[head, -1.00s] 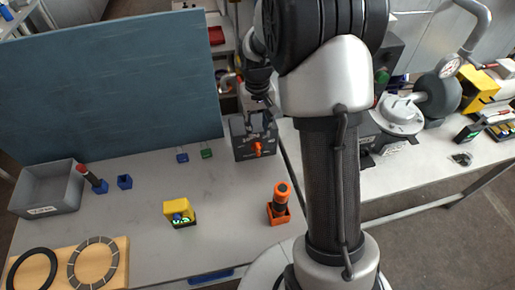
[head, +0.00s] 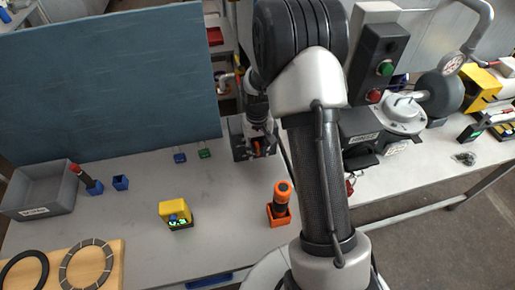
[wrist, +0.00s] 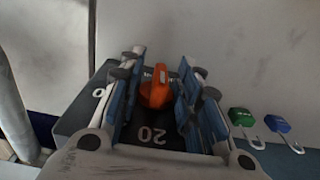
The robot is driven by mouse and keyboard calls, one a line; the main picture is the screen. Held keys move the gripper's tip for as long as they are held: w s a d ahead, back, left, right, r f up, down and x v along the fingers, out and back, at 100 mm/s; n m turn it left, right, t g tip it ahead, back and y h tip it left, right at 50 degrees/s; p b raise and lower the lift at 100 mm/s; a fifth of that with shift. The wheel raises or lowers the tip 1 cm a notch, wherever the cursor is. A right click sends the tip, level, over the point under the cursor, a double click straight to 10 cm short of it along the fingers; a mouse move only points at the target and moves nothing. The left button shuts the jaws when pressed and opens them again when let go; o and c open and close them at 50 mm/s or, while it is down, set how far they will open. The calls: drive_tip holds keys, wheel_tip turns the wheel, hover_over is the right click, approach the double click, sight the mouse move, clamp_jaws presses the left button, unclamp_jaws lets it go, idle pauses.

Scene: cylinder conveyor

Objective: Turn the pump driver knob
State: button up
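The pump driver (head: 237,140) is a dark grey box at the back right of the near table in the head view. Its top with white numbers, one reading 20, shows in the wrist view (wrist: 80,118). The orange knob (wrist: 156,88) stands upright on it, turned slightly off the picture's vertical. My gripper (wrist: 160,80) is open, with one blue-padded finger on each side of the knob. I cannot tell whether either pad touches it. In the head view my gripper (head: 258,143) comes down from above and hides most of the knob.
A green tag (wrist: 242,117) and a blue tag (wrist: 278,124) lie right of the driver in the wrist view. An orange holder (head: 279,213) and a yellow device (head: 174,210) stand in front in the head view. The blue panel (head: 105,85) rises behind the table.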

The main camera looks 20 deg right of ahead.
clamp_jaws()
idle(0.5)
drive_tip(key=shift+d+y, duration=0.15)
drive_tip(key=shift+y, duration=0.45)
drive_tip(key=shift+d+f+t+y+b, duration=0.2)
drive_tip(key=shift+t+y+b, duration=0.1)
drive_tip(key=shift+y+b, duration=0.6)
drive_tip(key=shift+t+y+b, duration=0.3)
drive_tip(key=shift+y+b, duration=0.75)
drive_tip(key=shift+y, duration=0.05)
drive_tip(key=shift+r, duration=0.1)
unclamp_jaws()
